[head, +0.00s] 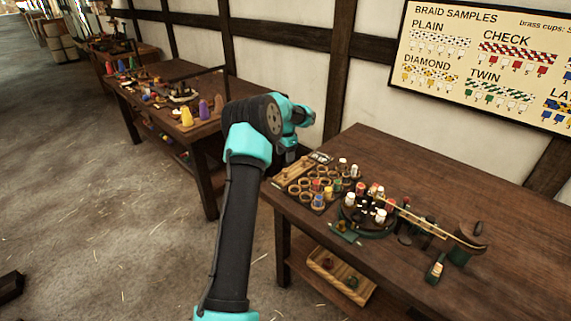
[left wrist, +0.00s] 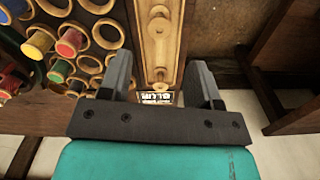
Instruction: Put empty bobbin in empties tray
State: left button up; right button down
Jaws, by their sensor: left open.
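My left gripper (left wrist: 160,62) is open, with no object clamped between its fingers. Its fingers reach over the near part of a long, shallow wooden tray (left wrist: 179,30). A pale wooden piece, which looks like a bare bobbin (left wrist: 158,42), lies lengthwise in this tray. In the head view the left gripper (head: 289,154) is above the back left corner of the right table, close to the wooden tray (head: 292,174). Its fingertips are too small to make out there. My right gripper is in neither view.
A rack of round holders with coloured bobbins (head: 318,188) stands right beside the tray. A round braiding stand (head: 365,233) with white bobbins is farther right. A low crate (head: 338,279) sits beneath the table. The table's back right (head: 480,190) is bare.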

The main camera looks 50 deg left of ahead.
pick_arm(q)
jog(key=shift+r, duration=2.15)
jog(key=shift+d, duration=0.1)
